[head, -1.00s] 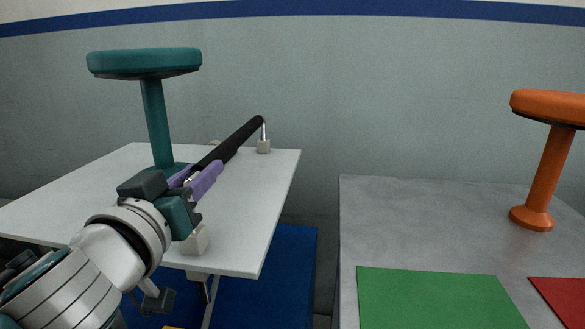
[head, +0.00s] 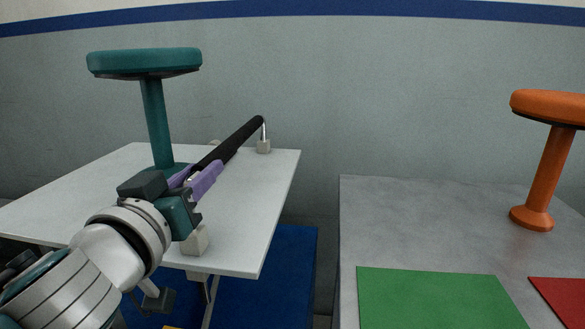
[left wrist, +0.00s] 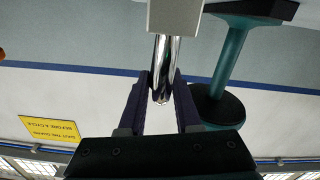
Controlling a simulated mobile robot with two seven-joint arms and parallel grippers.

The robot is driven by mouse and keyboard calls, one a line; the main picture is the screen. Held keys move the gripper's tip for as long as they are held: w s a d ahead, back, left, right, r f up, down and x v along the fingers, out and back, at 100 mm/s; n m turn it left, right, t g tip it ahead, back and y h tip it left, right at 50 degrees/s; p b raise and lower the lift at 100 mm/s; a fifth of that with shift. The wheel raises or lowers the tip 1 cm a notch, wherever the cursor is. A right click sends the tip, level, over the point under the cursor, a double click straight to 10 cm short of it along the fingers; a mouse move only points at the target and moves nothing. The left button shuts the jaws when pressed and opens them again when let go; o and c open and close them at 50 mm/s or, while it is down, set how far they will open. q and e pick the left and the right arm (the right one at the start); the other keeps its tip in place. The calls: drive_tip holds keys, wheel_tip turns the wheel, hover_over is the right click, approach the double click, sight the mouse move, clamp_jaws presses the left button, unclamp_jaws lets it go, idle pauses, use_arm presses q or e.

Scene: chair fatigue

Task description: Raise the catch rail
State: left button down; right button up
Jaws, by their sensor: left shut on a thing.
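The catch rail (head: 239,138), a black padded bar, runs above the pale table from near front to far back. Its far end sits on a thin metal post in a grey block (head: 263,146). My left gripper (head: 205,178), with purple fingers, is shut at the rail's near end, above a pale block (head: 196,240) at the table's front edge. In the left wrist view, which is upside down, the fingers (left wrist: 162,88) close around shiny metal rods (left wrist: 164,58) coming from a grey block (left wrist: 174,15). The black padding is not clear there. My right gripper is not in view.
A teal stool (head: 157,120) stands upright on the pale table (head: 258,190), close left of the rail. Further right, a grey table (head: 420,220) holds an orange stool (head: 545,180), a green mat (head: 435,300) and a red mat (head: 562,295). A gap separates the tables.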

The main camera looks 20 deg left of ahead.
use_arm(q)
wheel_tip(320, 180, up, 15)
drive_tip(key=p, duration=1.4)
drive_tip(key=shift+d, duration=0.1)
drive_tip(key=c, duration=1)
unclamp_jaws()
drive_tip(key=o, duration=0.4)
drive_tip(key=shift+f, duration=0.15)
drive_tip(key=shift+s+f, duration=0.1)
